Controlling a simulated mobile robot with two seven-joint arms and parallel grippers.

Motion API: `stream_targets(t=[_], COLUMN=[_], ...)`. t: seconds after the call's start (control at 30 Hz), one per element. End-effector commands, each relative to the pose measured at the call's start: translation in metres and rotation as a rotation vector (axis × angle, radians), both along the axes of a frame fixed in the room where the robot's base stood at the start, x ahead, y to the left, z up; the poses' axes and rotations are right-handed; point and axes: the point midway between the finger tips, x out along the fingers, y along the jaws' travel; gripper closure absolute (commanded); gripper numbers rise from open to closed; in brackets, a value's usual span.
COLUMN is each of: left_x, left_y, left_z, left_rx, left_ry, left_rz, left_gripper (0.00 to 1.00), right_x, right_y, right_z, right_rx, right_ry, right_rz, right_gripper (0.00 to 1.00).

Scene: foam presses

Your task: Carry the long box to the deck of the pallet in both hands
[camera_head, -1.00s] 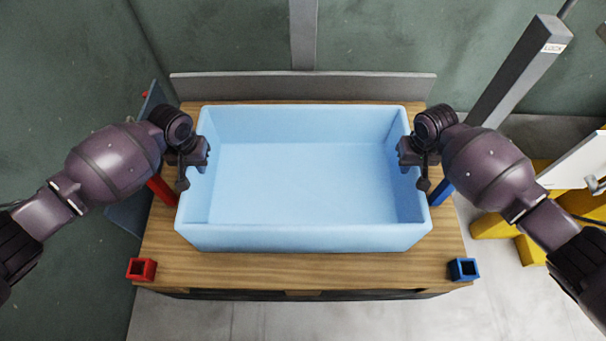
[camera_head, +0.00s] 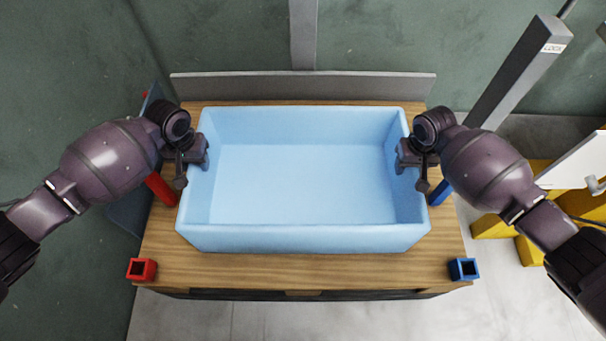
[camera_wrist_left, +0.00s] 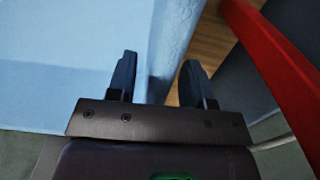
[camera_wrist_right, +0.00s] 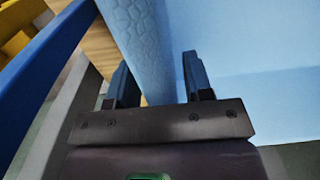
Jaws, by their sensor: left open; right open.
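The long box (camera_head: 305,240) is light blue, open-topped and empty. It rests level on a wooden deck (camera_head: 300,270) with red and blue corner posts. My left gripper (camera_head: 198,155) is at the box's left end wall. In the left wrist view its open fingers (camera_wrist_left: 158,80) stand either side of that wall (camera_wrist_left: 172,35), with a gap at the outer finger. My right gripper (camera_head: 406,157) is at the right end wall. In the right wrist view its open fingers (camera_wrist_right: 160,80) stand either side of that wall (camera_wrist_right: 140,40). The fingertips are hidden in the head view.
A red socket post (camera_head: 142,269) and a blue one (camera_head: 463,269) stand at the deck's front corners. A grey panel (camera_head: 300,87) runs behind the box. A grey column (camera_head: 520,70) and yellow blocks (camera_head: 500,226) are at the right. Bare floor lies in front.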

Motion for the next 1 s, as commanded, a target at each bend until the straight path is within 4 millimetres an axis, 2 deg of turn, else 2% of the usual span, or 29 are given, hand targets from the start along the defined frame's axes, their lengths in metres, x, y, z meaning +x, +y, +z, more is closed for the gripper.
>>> stream_targets(t=[0.3, 0.5, 0.77, 0.87, 1.0], left_x=[0.000, 0.000, 0.000, 0.000, 0.000], left_y=[0.000, 0.000, 0.000, 0.000, 0.000], left_z=[0.062, 0.090, 0.102, 0.102, 0.102], left_rx=[0.001, 0.001, 0.001, 0.001, 0.001], left_ry=[-0.004, -0.002, -0.001, -0.001, -0.001], left_rz=[-0.002, -0.001, -0.001, -0.001, -0.001], left_gripper=[0.53, 0.53, 0.53, 0.53, 0.53], right_x=[0.000, 0.000, 0.000, 0.001, 0.001], right_y=[0.000, 0.000, 0.000, 0.000, 0.000], right_z=[0.000, 0.000, 0.005, 0.015, 0.040], right_rx=[0.000, 0.000, 0.000, 0.000, 0.001], right_ry=[0.000, 0.000, -0.001, -0.003, -0.004], right_rz=[0.000, 0.000, 0.000, 0.001, 0.001], right_gripper=[0.53, 0.53, 0.53, 0.53, 0.53])
